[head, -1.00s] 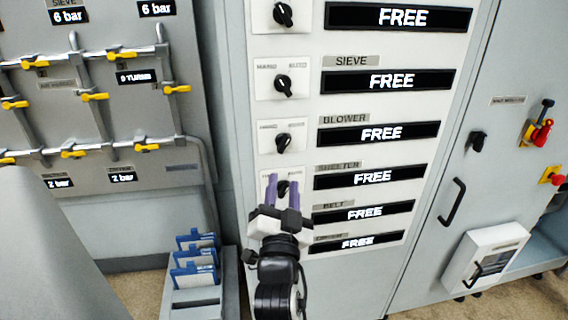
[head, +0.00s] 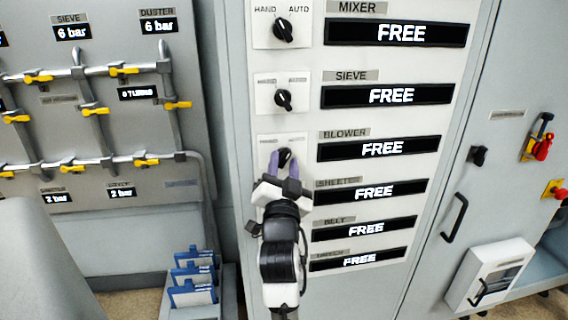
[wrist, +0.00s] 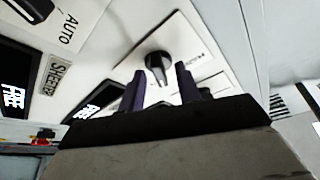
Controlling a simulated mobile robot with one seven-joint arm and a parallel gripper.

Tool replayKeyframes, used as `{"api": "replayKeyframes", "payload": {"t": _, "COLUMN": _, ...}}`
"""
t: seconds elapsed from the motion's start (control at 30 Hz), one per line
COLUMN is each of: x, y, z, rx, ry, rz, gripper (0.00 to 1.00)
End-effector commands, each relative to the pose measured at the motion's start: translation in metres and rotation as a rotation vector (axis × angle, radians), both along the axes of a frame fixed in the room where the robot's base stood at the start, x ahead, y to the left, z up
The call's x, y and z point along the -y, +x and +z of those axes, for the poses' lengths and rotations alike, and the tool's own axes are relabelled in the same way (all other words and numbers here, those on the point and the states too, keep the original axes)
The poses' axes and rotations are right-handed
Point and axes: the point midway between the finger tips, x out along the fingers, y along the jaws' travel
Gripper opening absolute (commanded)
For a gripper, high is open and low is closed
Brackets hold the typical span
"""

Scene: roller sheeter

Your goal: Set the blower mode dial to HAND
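The blower mode dial (head: 285,154) is a black knob on a white plate, left of the BLOWER label (head: 345,133) and its FREE display (head: 379,148). Its pointer direction is hard to read in the head view. My gripper (head: 283,160) has two purple fingers, apart and pointing up in front of this plate, partly covering it. In the wrist view, a black dial (wrist: 158,66) shows between and beyond the spread fingertips of my gripper (wrist: 160,72), with nothing held. Its plate lettering is too small to read. Contact is not clear.
The sieve dial (head: 284,99) and mixer dial (head: 283,30) sit above on the same panel. The sheeter row is hidden partly by my gripper. Pipes with yellow valves (head: 67,168) are at left. Blue-framed items (head: 192,292) stand at lower left.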

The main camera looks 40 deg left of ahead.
Motion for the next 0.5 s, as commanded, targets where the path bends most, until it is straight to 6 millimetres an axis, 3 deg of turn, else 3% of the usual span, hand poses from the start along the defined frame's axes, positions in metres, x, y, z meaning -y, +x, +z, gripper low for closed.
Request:
{"api": "replayKeyframes", "payload": {"t": 0.2, "x": 0.0002, "y": 0.0001, "z": -0.0001, "rx": 0.001, "ry": 0.001, "rz": 0.000, "gripper": 0.32}}
{"api": "replayKeyframes", "payload": {"t": 0.43, "x": 0.0003, "y": 0.0000, "z": -0.0001, "rx": 0.001, "ry": 0.001, "rz": 0.000, "gripper": 0.02}}
{"api": "replayKeyframes", "payload": {"t": 0.5, "x": 0.0003, "y": -0.0001, "z": -0.0001, "rx": 0.001, "ry": 0.001, "rz": 0.000, "gripper": 0.00}}
